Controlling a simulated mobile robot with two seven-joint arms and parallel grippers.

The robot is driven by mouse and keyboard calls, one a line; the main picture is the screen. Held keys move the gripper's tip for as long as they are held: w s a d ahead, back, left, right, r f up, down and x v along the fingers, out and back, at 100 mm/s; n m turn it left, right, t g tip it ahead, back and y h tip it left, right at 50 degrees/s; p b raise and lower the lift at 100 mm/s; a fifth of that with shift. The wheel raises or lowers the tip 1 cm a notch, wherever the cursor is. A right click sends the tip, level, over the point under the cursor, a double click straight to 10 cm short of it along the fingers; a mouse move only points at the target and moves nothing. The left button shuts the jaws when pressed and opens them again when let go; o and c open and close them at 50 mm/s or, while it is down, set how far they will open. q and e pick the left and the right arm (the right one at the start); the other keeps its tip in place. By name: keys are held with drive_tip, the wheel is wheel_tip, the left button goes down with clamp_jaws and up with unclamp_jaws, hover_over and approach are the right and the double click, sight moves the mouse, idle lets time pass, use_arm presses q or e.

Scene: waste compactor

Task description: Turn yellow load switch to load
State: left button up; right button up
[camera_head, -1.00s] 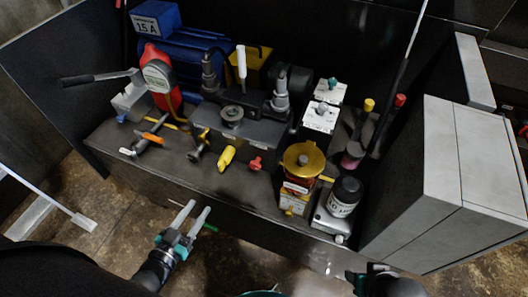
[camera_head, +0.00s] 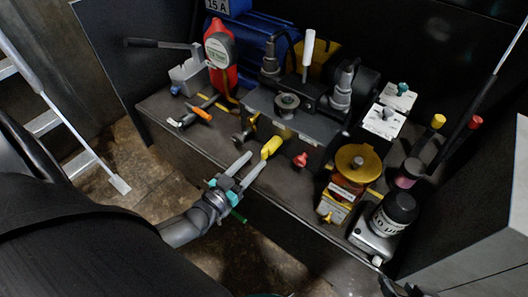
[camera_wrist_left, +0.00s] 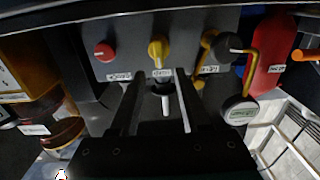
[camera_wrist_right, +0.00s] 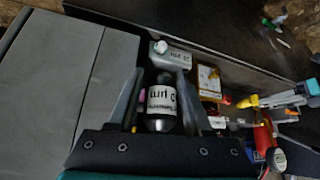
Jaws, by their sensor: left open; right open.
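The yellow load switch (camera_head: 271,147) is a handle on the front of the dark grey block. It also shows in the left wrist view (camera_wrist_left: 156,49), centred just beyond my fingertips. My left gripper (camera_head: 256,159) is open, its fingers pointing at the switch from the front. It looks close, but I cannot tell if a finger touches it. The label below the switch in the left wrist view is too small to read. My right gripper (camera_wrist_right: 161,73) is open and empty, facing a black bottle (camera_wrist_right: 161,123); only its edge shows in the head view.
A red knob (camera_head: 300,160) sits beside the switch. The dark block (camera_head: 285,121) carries an upright white-handled lever (camera_head: 308,50). A yellow-topped device (camera_head: 357,160) and the black bottle stand right. A large grey cabinet (camera_head: 480,240) borders the right. Orange-handled valve (camera_head: 203,113) lies left.

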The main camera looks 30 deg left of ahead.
sight(262, 153)
use_arm(q)
drive_tip(key=w+b, duration=0.1)
drive_tip(key=w, duration=0.2)
drive_tip(key=shift+w+d, duration=0.15)
drive_tip(key=shift+w+d+b, duration=0.1)
drive_tip(key=shift+w+b, duration=0.4)
drive_tip(key=shift+w, duration=0.75)
use_arm(e)
drive_tip(key=shift+w+a+t+y, duration=0.35)
drive_tip(key=shift+w+a+t, duration=0.15)
drive_tip(key=shift+a+t, duration=0.25)
drive_tip(key=shift+w+a+t+y, duration=0.4)
drive_tip(key=shift+w+a+t, duration=0.2)
drive_tip(key=shift+a, duration=0.2)
drive_tip(key=shift+w+a+t+y, duration=0.35)
drive_tip(key=shift+w+a+t, duration=0.1)
drive_tip(key=shift+a+t, duration=0.3)
use_arm(q)
drive_tip(key=shift+c, duration=0.3)
drive_tip(key=c, duration=0.6)
clamp_jaws()
